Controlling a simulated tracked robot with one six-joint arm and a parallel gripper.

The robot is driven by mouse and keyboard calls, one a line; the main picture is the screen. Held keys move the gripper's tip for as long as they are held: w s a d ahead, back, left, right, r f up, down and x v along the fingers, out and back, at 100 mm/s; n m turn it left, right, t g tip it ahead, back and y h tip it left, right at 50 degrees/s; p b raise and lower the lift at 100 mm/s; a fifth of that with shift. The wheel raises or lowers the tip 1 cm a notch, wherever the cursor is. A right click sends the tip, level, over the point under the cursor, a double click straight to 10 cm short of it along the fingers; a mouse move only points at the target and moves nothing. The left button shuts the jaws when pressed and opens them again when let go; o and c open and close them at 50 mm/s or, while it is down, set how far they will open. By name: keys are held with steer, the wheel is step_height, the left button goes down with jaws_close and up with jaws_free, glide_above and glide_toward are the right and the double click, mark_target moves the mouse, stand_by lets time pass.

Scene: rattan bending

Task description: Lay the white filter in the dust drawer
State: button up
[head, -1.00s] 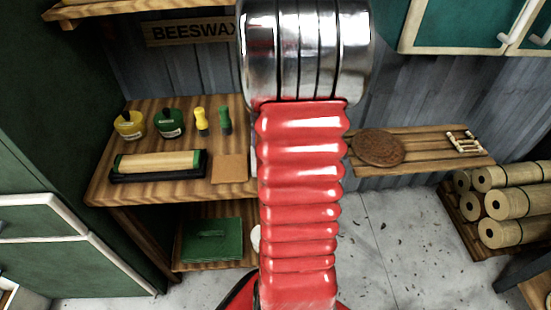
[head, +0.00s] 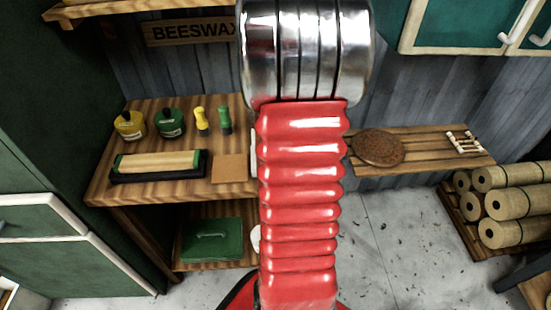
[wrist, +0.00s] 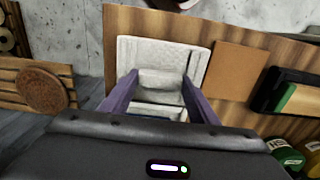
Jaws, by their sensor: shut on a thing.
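My gripper (wrist: 160,92) shows in the wrist view as two purple fingers, shut on the white filter (wrist: 162,79), a pale padded piece between the fingertips. Just behind and around it is a shallow white and grey tray-like thing (wrist: 194,68) on the wooden bench, which looks like the dust drawer. The filter overlaps it in the picture; I cannot tell whether they touch. In the head view my red arm hides the gripper and the filter. Only a thin white edge (head: 254,150) shows beside the arm.
A brown sheet (head: 230,168) lies beside the tray on the bench (head: 100,188). A black-framed block (head: 158,166), bottles and small yellow and green tools stand further left. A green box (head: 211,240) is on the lower shelf. A round brown disc (head: 378,147) lies on the right shelf.

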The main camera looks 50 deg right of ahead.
steer(key=shift+r, duration=0.1)
steer(key=shift+c, duration=0.5)
step_height(320, 180, up, 10)
stand_by(0.6)
